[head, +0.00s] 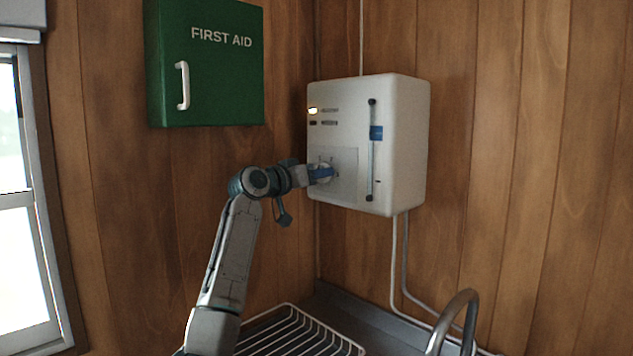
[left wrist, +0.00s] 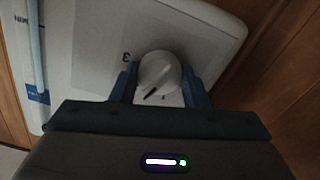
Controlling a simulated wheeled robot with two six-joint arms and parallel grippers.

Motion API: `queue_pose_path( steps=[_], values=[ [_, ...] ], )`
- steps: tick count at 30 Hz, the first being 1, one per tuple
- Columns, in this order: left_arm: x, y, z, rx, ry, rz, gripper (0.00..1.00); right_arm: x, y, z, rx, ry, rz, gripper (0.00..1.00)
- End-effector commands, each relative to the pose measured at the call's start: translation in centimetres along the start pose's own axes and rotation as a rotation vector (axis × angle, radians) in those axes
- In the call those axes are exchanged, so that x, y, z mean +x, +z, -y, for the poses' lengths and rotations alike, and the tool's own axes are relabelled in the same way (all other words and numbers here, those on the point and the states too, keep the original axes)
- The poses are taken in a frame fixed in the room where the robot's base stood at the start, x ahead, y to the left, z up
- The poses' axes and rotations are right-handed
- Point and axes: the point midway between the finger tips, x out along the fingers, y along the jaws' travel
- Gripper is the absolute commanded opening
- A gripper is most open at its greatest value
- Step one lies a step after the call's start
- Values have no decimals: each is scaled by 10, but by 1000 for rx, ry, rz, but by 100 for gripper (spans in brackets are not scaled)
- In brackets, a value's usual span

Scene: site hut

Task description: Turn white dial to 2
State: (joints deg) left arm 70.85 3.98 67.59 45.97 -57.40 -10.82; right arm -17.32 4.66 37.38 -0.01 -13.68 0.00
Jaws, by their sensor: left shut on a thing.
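The white dial (left wrist: 158,76) is a round knob with a dark pointer line, on a pale panel of the white wall unit (head: 408,140). In the left wrist view the unit's face (left wrist: 190,25) shows behind it, with a printed 3 beside the dial and another mark partly hidden below it. My left gripper (head: 325,173) reaches the panel from the left. Its blue fingers (left wrist: 163,88) are shut on the dial, one on each side. In the head view the gripper mostly hides the dial. My right gripper is not in view.
A green first aid cabinet (head: 215,75) with a white handle hangs left of the unit. A slider with a blue marker (head: 376,133) is on the unit's right. Below are a wire rack (head: 290,335), a curved metal tap (head: 462,305) and pipes.

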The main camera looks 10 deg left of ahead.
Motion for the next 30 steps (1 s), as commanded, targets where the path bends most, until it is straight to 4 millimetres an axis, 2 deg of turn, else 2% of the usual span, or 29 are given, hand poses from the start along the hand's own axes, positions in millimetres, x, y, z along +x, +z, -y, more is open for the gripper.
queue_pose_path(
  steps=[1,12,27,28,30],
  values=[
    [1,5,2,26,0,8,19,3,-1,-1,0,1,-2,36],
    [1,5,2,166,0,9,19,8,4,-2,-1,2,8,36],
    [1,5,2,183,0,10,19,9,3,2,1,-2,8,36],
    [1,5,2,183,0,10,43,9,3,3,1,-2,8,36],
    [1,5,2,183,0,9,57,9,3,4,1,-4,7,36]
  ],
)
